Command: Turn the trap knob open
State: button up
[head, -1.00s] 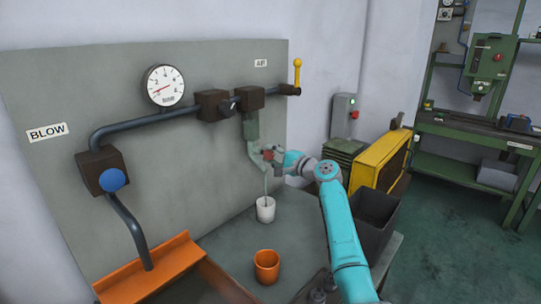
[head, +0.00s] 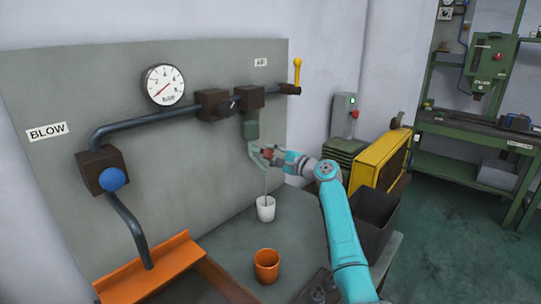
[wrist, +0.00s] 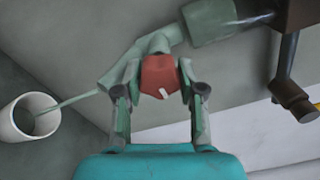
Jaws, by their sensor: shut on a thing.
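The trap knob (wrist: 157,74) is a red block with a short white mark, at the trap below the air pipe. My gripper (wrist: 160,92) is shut on the knob, one finger on each side. In the head view my gripper (head: 267,153) is at the grey-green trap (head: 251,130). The trap's outlet (wrist: 122,70) bends down, and a thin greenish stream or tube (wrist: 76,99) runs from it into a white cup (wrist: 22,119). The white cup (head: 265,208) stands on the bench in the head view.
The gauge (head: 164,85), blue knob (head: 113,179) and yellow handle (head: 297,72) are on the panel. An orange cup (head: 267,266) stands on the bench near the front. A yellow guard (head: 378,160) and dark bin (head: 372,222) stand right of the arm.

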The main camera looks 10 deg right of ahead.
jog(key=o, duration=1.2)
jog(key=shift+c, duration=0.2)
jog(key=v, duration=1.2)
